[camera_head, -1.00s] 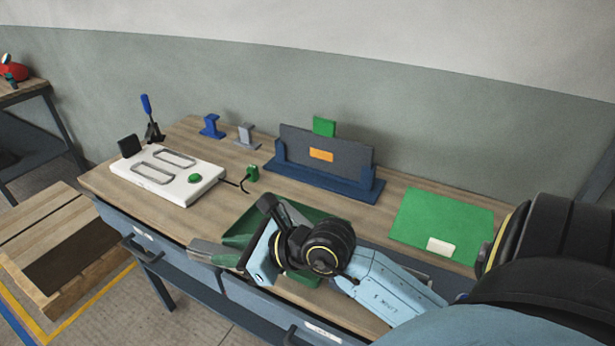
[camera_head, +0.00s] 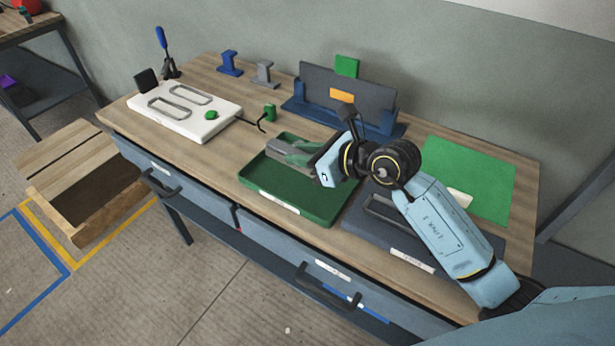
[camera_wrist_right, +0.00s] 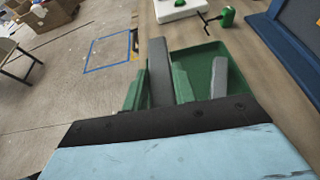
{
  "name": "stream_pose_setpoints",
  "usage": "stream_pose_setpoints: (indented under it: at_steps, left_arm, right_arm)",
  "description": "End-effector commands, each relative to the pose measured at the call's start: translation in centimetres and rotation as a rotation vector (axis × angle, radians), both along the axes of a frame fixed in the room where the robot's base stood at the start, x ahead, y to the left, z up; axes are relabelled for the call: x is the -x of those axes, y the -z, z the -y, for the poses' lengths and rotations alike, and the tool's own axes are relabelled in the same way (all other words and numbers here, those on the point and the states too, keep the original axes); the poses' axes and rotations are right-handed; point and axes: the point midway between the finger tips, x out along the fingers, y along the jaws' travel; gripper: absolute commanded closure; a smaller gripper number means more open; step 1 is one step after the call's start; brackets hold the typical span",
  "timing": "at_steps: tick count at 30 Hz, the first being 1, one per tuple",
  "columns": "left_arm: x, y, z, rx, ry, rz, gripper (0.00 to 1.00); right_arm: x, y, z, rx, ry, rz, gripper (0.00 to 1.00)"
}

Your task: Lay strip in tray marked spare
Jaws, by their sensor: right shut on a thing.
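My right gripper (camera_head: 298,156) is shut on a grey strip (camera_head: 280,157) above the back part of a green tray (camera_head: 290,190). In the right wrist view the strip (camera_wrist_right: 158,68) sticks out between the green fingers (camera_wrist_right: 157,88), with the tray (camera_wrist_right: 203,57) behind it. Another narrow grey piece (camera_wrist_right: 218,78) shows against the tray there; I cannot tell what it is. The green tray has a white label on its front, too small to read. A dark blue-grey tray (camera_head: 352,222) with a grey loop in it stands right of it, partly behind my arm. My left gripper is not in view.
A white board (camera_head: 180,122) with two grey loops and a green knob lies at the left. A blue stand (camera_head: 385,127) with a dark panel is at the back. A green mat (camera_head: 470,170) lies at the right. Bare wood lies between board and green tray.

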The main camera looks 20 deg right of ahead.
Motion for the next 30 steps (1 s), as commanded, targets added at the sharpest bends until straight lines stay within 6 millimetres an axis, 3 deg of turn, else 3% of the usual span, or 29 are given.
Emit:
stream_pose_setpoints:
  at_steps: [6, 15, 20, 27, 30]
  left_arm:
    - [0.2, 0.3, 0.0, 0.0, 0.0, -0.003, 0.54]
    - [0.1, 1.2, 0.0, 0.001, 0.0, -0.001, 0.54]
    - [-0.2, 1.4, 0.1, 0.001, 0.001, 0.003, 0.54]
    - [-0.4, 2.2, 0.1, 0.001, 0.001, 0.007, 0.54]
    - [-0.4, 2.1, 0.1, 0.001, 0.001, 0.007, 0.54]
  right_arm:
    - [-2.2, 0.3, -0.7, 0.008, -0.027, -0.002, 0.98]
    - [-2.3, 5.4, -0.7, 0.009, -0.028, -0.002, 0.98]
    - [-2.3, 6.5, -0.7, 0.009, -0.029, -0.001, 0.98]
    - [-2.3, 9.6, -0.7, 0.008, -0.027, -0.001, 0.98]
    - [-2.3, 9.6, -0.7, 0.008, -0.028, 0.001, 0.98]
